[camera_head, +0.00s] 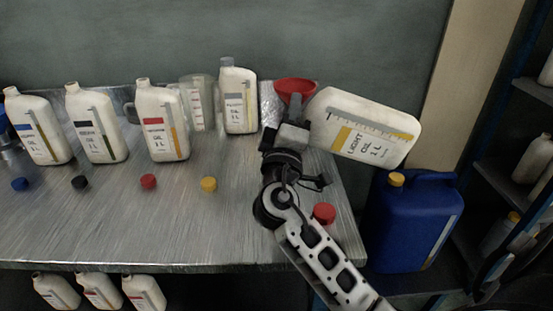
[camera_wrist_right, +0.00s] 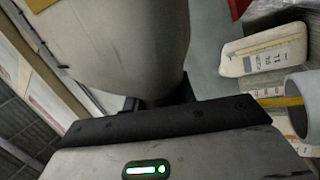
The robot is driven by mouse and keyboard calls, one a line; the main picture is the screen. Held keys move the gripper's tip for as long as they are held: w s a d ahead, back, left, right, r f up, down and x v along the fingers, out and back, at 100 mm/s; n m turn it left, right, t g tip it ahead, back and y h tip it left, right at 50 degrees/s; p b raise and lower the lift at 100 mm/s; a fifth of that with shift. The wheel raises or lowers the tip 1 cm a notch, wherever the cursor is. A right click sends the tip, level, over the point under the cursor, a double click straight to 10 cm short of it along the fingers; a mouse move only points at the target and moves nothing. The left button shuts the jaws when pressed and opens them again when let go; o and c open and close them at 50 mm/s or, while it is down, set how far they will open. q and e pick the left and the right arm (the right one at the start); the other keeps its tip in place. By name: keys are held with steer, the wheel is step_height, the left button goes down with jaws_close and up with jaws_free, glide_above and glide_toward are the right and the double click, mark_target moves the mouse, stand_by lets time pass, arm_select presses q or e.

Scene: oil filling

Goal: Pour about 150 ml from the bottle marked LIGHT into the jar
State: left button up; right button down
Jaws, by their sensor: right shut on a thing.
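The bottle marked LIGHT (camera_head: 375,122), white with a yellow label and scale, is held in the air at the table's right end. It is tipped far over, almost on its side, with its neck end to the left. My right gripper (camera_head: 293,112) is shut on it near the neck; the bottle also fills the upper left of the right wrist view (camera_wrist_right: 120,50). A red funnel (camera_head: 296,87) sits just behind the gripper, close to the bottle's neck. A shiny clear jar (camera_head: 270,104) partly shows left of the gripper. The bottle's mouth and any flow are hidden. My left gripper is not in view.
Several white oil bottles (camera_head: 162,122) stand along the table's back, with a clear measuring jug (camera_head: 198,100) among them. A blue canister (camera_head: 413,222) stands right of the table (camera_head: 120,225).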

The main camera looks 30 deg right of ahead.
steer(key=shift+a+r+n, duration=0.1)
steer(key=shift+r+n, duration=0.05)
steer(key=shift+n, duration=0.15)
stand_by(0.8)
steer(key=shift+w+a+n+t+y, duration=0.2)
steer(key=shift+n+t+y, duration=0.2)
steer(key=shift+n+t, duration=0.15)
stand_by(2.6)
steer(key=shift+g, duration=0.25)
